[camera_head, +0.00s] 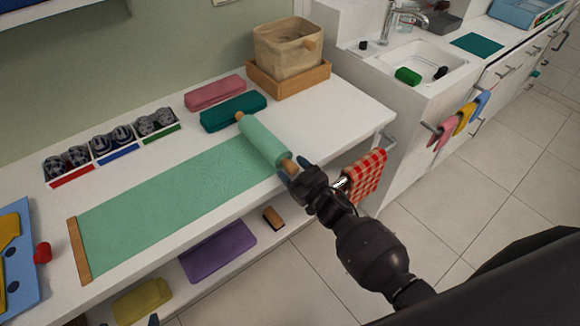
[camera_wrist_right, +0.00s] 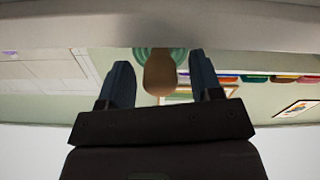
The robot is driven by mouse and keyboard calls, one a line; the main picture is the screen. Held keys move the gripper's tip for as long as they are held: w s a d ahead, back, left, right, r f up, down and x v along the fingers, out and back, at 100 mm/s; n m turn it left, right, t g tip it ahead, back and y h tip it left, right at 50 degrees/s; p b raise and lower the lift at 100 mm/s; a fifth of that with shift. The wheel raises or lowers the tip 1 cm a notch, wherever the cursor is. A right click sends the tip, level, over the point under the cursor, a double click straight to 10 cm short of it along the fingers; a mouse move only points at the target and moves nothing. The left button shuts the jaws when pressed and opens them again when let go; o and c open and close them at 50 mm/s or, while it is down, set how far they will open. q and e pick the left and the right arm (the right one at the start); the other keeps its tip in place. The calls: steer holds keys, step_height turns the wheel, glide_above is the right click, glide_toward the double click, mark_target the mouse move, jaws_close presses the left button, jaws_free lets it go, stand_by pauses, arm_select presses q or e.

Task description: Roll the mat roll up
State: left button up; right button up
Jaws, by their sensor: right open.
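The light green mat (camera_head: 180,195) lies unrolled across the white shelf. A wooden strip (camera_head: 78,249) runs along its left end. At its right end is the mat roll (camera_head: 263,140), partly rolled around a wooden rod with knobs at both ends. My right gripper (camera_head: 292,176) is at the near knob of the roll. In the right wrist view the wooden knob (camera_wrist_right: 159,75) sits between the two open fingers (camera_wrist_right: 165,84), with gaps on both sides. The green end of the roll shows behind the knob. My left gripper is not in view.
Pink (camera_head: 215,92) and dark teal (camera_head: 233,110) rolled bundles lie behind the roll, with a beige bin (camera_head: 287,50) on a wooden tray at the back right. Divided boxes (camera_head: 113,147) stand along the wall. A red checked towel (camera_head: 364,176) hangs right of my gripper.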

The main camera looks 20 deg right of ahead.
steer(key=shift+w+a, duration=0.25)
steer(key=shift+w, duration=0.4)
jaws_close()
steer(key=shift+a, duration=0.1)
